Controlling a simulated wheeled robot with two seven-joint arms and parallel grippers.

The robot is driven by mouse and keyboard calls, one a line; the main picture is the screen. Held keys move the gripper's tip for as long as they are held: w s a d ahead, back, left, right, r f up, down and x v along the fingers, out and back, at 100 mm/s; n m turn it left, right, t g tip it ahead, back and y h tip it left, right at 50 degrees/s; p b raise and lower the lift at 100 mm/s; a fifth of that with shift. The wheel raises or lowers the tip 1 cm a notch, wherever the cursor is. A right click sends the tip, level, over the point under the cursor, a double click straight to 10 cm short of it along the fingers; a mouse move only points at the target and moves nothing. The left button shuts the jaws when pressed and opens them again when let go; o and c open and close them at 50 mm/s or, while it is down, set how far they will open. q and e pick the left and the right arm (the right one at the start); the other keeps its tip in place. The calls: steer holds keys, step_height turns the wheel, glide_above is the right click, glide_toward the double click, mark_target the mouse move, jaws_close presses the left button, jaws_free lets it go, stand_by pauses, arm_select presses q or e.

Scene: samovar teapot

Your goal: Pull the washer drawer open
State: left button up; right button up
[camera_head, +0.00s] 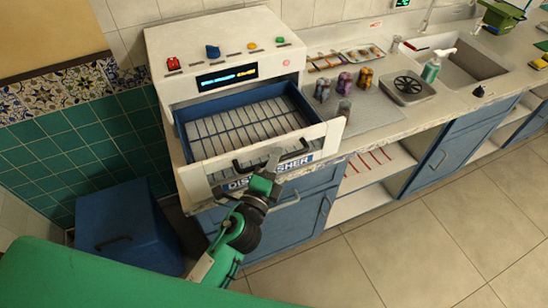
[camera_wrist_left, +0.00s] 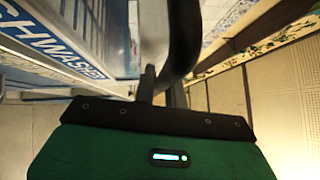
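The white washer (camera_head: 225,33) stands on the counter at upper left in the head view. Its blue-walled drawer (camera_head: 183,140) with a wire rack is out of the body, showing an empty grid inside. A black bar handle (camera_head: 296,152) runs across the white drawer front (camera_head: 197,180); it also looms as a dark curve in the left wrist view (camera_wrist_left: 185,40). My left gripper (camera_head: 270,164) is at the middle of this handle. In the left wrist view its narrow fingers (camera_wrist_left: 163,88) are close together around the bar. My right gripper is not in view.
A blue bin (camera_head: 120,225) stands on the floor at left. Patterned cups (camera_head: 344,82) and a black-grilled tray (camera_head: 408,86) sit on the counter right of the washer. Blue cabinets and an open shelf (camera_head: 370,200) lie below. The tiled floor in front is clear.

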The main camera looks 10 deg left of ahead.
arm_select(q)
steer(key=o, duration=0.3)
steer(key=shift+o, duration=0.6)
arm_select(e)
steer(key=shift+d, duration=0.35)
